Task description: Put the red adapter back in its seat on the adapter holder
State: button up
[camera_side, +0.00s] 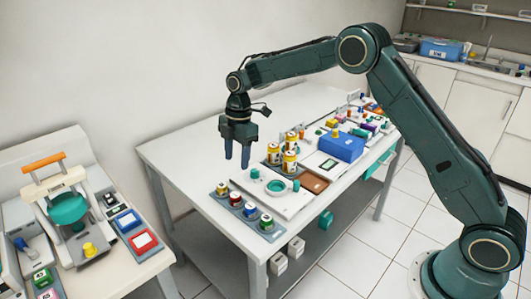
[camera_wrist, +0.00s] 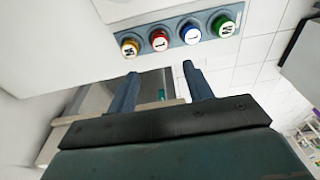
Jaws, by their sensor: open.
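The adapter holder (camera_side: 243,212) is a grey strip along the white table's near left edge, and it also shows at the top of the wrist view (camera_wrist: 175,32). Several round capped adapters stand on it in a row. The red adapter (camera_wrist: 159,40) appears to stand in this row, between a yellow one (camera_wrist: 130,47) and a blue one (camera_wrist: 190,33); it also shows in the side view (camera_side: 235,199). How deep it sits cannot be told. My gripper (camera_side: 237,161) points down above the table, clear of the holder. Its blue fingers (camera_wrist: 160,70) are apart with nothing between them.
A green adapter (camera_wrist: 222,26) ends the row. A white tray (camera_side: 284,203) with a teal dish lies beside the holder. Yellow-labelled canisters (camera_side: 290,161) stand behind it, and a blue box (camera_side: 341,146) farther right. The table's back left is bare.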

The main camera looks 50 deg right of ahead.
jog(key=s+d+r+m+t, duration=0.25)
jog(key=s+r+m, duration=0.65)
jog(key=s+r, duration=0.9)
jog(key=s+d+f+m+t+h, duration=0.1)
jog(key=s+m, duration=0.8)
jog(key=s, duration=1.2)
jog(key=shift+d+t, duration=0.7)
jog(key=shift+t, duration=0.35)
jog(key=shift+f, duration=0.1)
